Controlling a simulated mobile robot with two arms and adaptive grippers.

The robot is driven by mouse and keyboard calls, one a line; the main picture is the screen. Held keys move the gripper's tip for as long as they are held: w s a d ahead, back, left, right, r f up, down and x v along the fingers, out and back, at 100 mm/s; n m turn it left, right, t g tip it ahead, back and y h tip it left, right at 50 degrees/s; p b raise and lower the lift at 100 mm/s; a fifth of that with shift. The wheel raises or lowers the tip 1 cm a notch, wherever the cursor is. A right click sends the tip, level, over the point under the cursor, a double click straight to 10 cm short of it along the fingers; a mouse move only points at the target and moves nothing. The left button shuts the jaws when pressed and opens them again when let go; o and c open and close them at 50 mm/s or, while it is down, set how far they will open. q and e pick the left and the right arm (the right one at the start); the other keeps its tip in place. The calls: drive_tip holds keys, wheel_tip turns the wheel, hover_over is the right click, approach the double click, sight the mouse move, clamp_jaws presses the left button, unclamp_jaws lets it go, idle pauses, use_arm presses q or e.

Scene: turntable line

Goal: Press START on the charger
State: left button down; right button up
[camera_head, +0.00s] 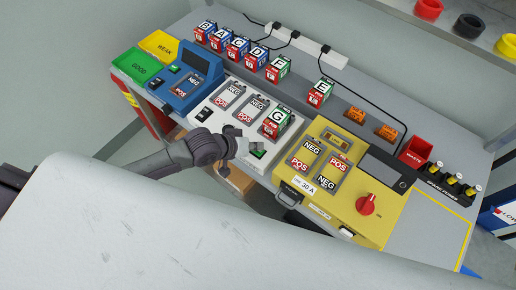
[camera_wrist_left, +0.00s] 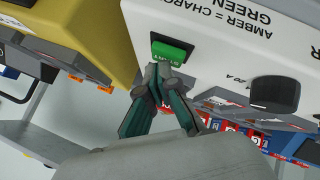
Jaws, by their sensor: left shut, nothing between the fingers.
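The charger (camera_head: 213,117) is the white unit in the middle of the bench. Its green button (camera_head: 258,154) sits at the right of the front face. In the left wrist view the charger's white front (camera_wrist_left: 200,25) carries upside-down lettering, and the green button (camera_wrist_left: 170,50) shows with small lettering at its edge. My left gripper (camera_head: 243,147) is shut and empty, just left of the button in the head view. In the left wrist view its fingertips (camera_wrist_left: 158,76) are right beside the button; whether they touch it I cannot tell. My right gripper is not in view.
Battery G (camera_head: 279,122) stands in the charger's right bay; the other bays look empty. A black switch (camera_head: 204,114) is on the charger. A yellow unit (camera_head: 335,190) adjoins on the right, a blue unit (camera_head: 187,77) on the left. Several batteries (camera_head: 237,46) stand behind.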

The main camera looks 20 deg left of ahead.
use_arm(q)
drive_tip(key=shift+f, duration=0.35)
idle(0.5)
drive_tip(key=shift+r+p, duration=0.95)
drive_tip(key=shift+p, duration=0.1)
wheel_tip(320, 180, up, 5)
drive_tip(key=p, duration=0.5)
drive_tip(key=shift+r+p, duration=0.1)
drive_tip(key=shift+p, duration=0.2)
